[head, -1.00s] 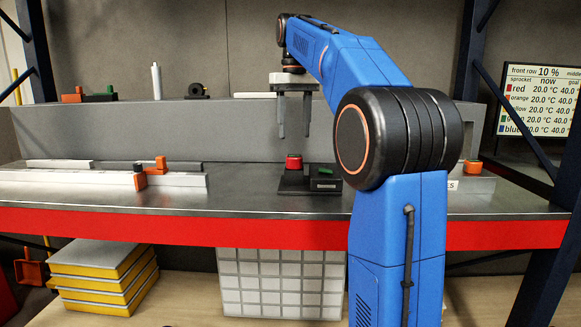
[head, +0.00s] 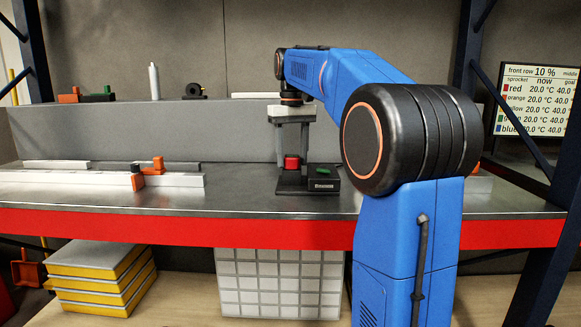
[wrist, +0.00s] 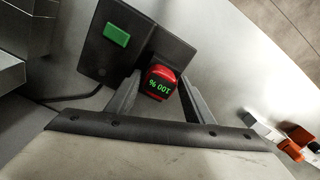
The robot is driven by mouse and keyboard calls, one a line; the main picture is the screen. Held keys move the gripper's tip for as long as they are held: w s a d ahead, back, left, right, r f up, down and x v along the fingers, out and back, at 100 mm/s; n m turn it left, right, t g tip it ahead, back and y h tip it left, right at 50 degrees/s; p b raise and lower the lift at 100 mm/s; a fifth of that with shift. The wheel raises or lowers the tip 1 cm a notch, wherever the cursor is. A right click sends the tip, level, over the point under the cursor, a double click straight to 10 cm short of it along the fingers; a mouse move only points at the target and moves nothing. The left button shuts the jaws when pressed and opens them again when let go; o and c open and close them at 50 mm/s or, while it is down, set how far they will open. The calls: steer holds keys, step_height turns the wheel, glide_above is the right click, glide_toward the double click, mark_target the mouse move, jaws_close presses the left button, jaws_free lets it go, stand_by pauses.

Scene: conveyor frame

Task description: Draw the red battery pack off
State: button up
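The red battery pack (head: 291,162) sits upright on the black charger base (head: 308,184), at its left part. In the wrist view the red battery pack (wrist: 160,83) shows a green "100 %" on its top. My gripper (head: 291,165) points straight down with its fingers on either side of the pack. In the wrist view my gripper (wrist: 160,85) has its two fingers apart, with a visible gap to the pack on at least the right side. A green block (head: 323,171) lies on the right part of the charger; it also shows in the wrist view (wrist: 117,34).
A white rail (head: 80,178) with an orange and black clamp (head: 150,172) lies to the left on the grey bench. Bare bench (head: 240,185) separates it from the charger. A grey back ledge (head: 200,130) stands behind. A status board (head: 541,100) hangs at the right.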

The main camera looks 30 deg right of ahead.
steer(key=shift+c, duration=0.2)
steer(key=shift+r, duration=0.1)
steer(key=c, duration=0.7)
steer(key=shift+r, duration=0.25)
steer(key=shift+c, duration=0.4)
steer(key=shift+w+r, duration=0.1)
steer(key=shift+r, duration=0.4)
jaws_close()
steer(key=shift+r, duration=3.4)
